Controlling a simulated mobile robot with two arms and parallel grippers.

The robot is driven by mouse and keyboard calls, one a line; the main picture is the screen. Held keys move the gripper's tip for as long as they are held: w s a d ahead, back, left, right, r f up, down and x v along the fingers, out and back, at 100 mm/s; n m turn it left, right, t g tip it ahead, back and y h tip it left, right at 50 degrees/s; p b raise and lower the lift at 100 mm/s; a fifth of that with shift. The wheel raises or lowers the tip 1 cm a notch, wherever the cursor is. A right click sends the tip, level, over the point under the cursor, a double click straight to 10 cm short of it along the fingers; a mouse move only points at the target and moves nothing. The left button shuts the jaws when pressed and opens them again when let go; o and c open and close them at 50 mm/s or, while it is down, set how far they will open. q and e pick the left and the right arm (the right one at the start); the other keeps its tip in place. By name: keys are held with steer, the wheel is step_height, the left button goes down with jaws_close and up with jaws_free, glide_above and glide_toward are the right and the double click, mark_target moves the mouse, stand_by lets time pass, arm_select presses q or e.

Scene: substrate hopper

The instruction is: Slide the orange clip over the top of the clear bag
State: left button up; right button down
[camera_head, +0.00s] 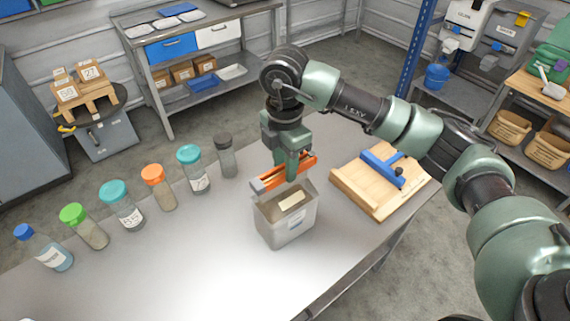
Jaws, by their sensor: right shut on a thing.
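The clear bag (287,224) stands upright on the grey bench, with a pale label on its front and its top facing up. The orange clip (270,181) is a long bar lying crosswise just above the bag's top edge. I cannot tell whether the clip touches the bag. My right gripper (291,172) points down from above and is shut on the clip near its middle. Its fingers hide part of the clip and the bag's rear edge. My left gripper does not show.
Several capped jars and bottles, such as the orange-lidded jar (159,188), stand in a row left of the bag. A wooden board with a blue bar (381,170) lies to the right. The bench (190,270) is clear in front.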

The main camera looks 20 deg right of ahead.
steer(key=c, duration=1)
jaws_free()
steer(key=shift+o, duration=0.4)
steer(key=o, duration=0.5)
steer(key=shift+r+p, duration=2.15)
steer(key=shift+r, duration=1.4)
steer(key=shift+f, duration=0.1)
